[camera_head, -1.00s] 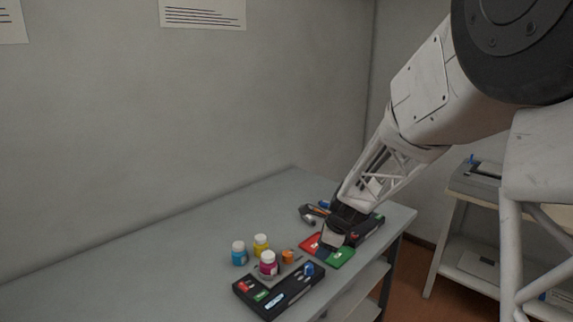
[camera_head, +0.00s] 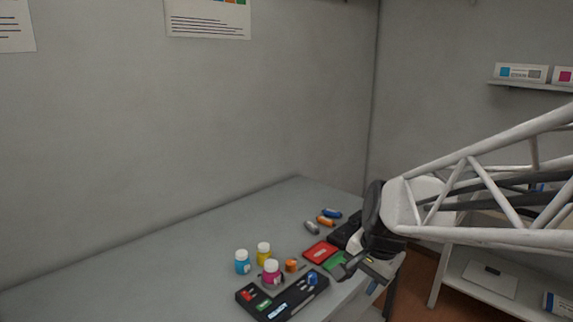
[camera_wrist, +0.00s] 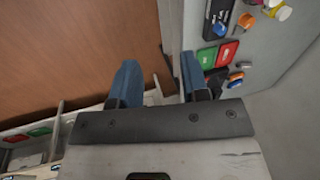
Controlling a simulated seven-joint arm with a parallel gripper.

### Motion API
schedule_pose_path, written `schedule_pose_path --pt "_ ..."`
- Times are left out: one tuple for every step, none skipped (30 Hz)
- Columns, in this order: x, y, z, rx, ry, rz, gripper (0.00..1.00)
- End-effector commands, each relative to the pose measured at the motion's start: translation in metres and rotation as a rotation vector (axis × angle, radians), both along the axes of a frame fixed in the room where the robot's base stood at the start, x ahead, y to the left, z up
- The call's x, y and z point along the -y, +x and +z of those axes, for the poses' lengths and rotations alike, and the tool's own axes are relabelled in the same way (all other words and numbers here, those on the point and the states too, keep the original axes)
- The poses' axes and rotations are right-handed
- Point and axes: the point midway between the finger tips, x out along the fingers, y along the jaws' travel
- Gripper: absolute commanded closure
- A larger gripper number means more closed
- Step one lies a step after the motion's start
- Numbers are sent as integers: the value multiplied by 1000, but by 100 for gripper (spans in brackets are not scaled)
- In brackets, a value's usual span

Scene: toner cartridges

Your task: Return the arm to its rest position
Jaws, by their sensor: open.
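My gripper (camera_head: 362,270) is at the right end of the grey table (camera_head: 150,268), over its front edge and just right of the green pad. In the wrist view its two blue fingers (camera_wrist: 158,78) are apart with nothing between them. Below them in that view are the brown floor (camera_wrist: 70,45) and the table edge. My arm reaches in from the right in the head view. It hides part of the table's right end.
A red pad (camera_head: 320,251) and a green pad (camera_head: 334,262) lie beside the gripper. Left of them are a black tray (camera_head: 250,297), cyan (camera_head: 242,264), yellow (camera_head: 264,255) and magenta (camera_head: 271,274) bottles. Small cylinders (camera_head: 326,221) lie behind. A shelf unit (camera_head: 483,283) stands right.

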Motion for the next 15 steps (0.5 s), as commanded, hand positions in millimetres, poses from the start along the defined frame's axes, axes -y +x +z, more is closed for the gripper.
schedule_pose_path --pt "2 -13 4 13 -19 45 58" --pt "3 -20 6 18 -32 74 58" --pt "5 -29 8 28 -49 114 58" --pt "6 -35 10 32 -61 143 58" --pt "8 -43 11 37 -75 173 58" --pt "9 -51 12 44 -93 212 58" --pt "11 -58 14 49 -106 241 58" --pt "12 -65 14 54 -119 269 58" --pt "14 -74 15 59 -136 309 58" --pt "15 -81 16 63 -149 336 58" --pt "17 -87 17 67 -163 366 58" --pt "19 -96 18 73 -181 404 58" --pt "20 -102 18 76 -195 432 58" --pt "21 -109 18 79 -208 458 58" --pt "23 -117 18 82 -224 493 58"
